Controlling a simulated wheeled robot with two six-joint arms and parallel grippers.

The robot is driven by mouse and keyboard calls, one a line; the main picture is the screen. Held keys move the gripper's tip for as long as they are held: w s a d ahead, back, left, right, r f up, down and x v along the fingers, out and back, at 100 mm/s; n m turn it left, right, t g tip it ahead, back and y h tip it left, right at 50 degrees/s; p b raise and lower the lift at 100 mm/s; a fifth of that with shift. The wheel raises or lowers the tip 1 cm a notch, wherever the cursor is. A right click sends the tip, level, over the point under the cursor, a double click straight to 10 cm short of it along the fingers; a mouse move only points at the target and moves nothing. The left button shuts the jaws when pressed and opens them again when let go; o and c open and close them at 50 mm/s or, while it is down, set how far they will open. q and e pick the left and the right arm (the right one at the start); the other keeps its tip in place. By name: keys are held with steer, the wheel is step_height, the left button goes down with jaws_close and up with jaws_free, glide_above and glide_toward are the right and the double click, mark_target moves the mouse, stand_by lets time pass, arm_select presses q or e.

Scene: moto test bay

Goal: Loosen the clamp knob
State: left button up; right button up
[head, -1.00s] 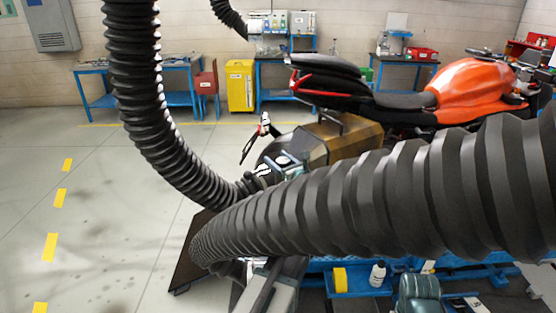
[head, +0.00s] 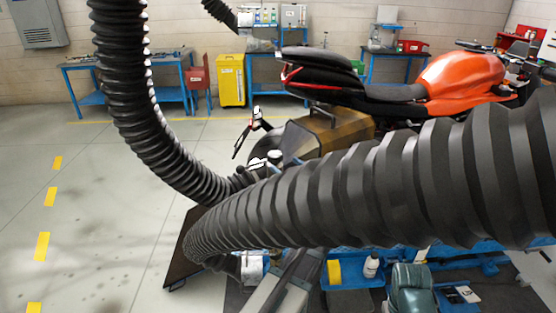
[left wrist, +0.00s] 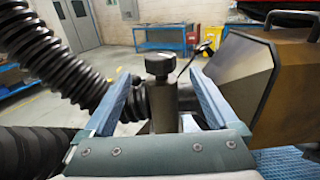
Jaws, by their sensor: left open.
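The clamp knob (left wrist: 160,65) is dark and ridged, on top of an upright grey cylindrical post (left wrist: 163,108) in the left wrist view. My left gripper (left wrist: 160,82) is open, with one blue finger on each side of the knob and post. Gaps show between the fingers and the knob, and it holds nothing. In the head view, a thick black hose (head: 330,195) hides most of this gripper and the clamp area.
A second black hose (head: 140,110) hangs at the left. An orange motorcycle (head: 460,80) stands at the right, with a bronze angular housing (left wrist: 245,75) close to my left gripper's right side. Open floor (head: 110,200) lies at the left. A yellow cabinet (head: 231,80) stands at the back.

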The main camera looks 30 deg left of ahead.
arm_select(q)
steer(key=shift+v, duration=1.8)
steer(key=s+d+f+n+g+h, duration=0.2)
steer(key=s+d+f+n+h, duration=0.3)
steer(key=f, duration=0.3)
steer(key=s+d+f+n+g+h, duration=0.2)
steer(key=s+d+f+n+h, duration=0.1)
steer(key=s+d+f+n, duration=0.4)
steer(key=s+d+f+n+g+h, duration=0.2)
steer(key=s+d+f+n+h, duration=0.1)
steer(key=s+d, duration=0.2)
steer(key=s+d+f+n+g+h, duration=0.2)
steer(key=s+d+f+n+h, duration=0.1)
steer(key=d, duration=0.7)
steer(key=shift+s+f+n+h, duration=0.45)
steer(key=shift+s+n, duration=0.25)
steer(key=shift+s, duration=0.5)
